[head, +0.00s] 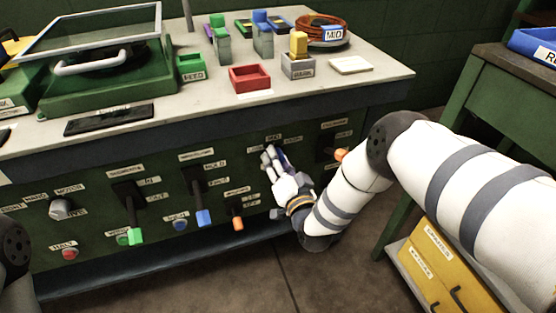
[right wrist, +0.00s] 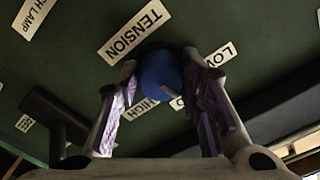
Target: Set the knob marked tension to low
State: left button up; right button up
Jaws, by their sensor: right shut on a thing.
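The tension knob (right wrist: 160,76) is a round blue knob on the dark green panel, below the TENSION label (right wrist: 134,33) in the right wrist view. A LOW label (right wrist: 219,54) is to its upper right and a HIGH label (right wrist: 140,108) to its lower left. Another label between them is mostly hidden. A pale mark on the knob's lower side points roughly toward that hidden label. My right gripper (right wrist: 160,92) is shut on the knob, one finger on each side. In the head view the right gripper (head: 271,158) covers most of the knob. My left gripper is out of view.
Close by on the panel are an orange-tipped lever (head: 340,154) to the right, another orange-tipped lever (head: 238,223) and a blue-tipped lever (head: 203,217) to the left. A green-tipped lever (head: 135,236) is farther left. The worktop (head: 205,107) overhangs above.

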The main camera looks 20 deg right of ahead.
jog(key=n, duration=0.4)
jog(key=shift+n, duration=1.8)
jog(key=shift+f, duration=0.1)
jog(key=o, duration=1.2)
jog(key=shift+c, duration=0.2)
jog(key=s, duration=1.2)
jog(key=shift+d, duration=0.25)
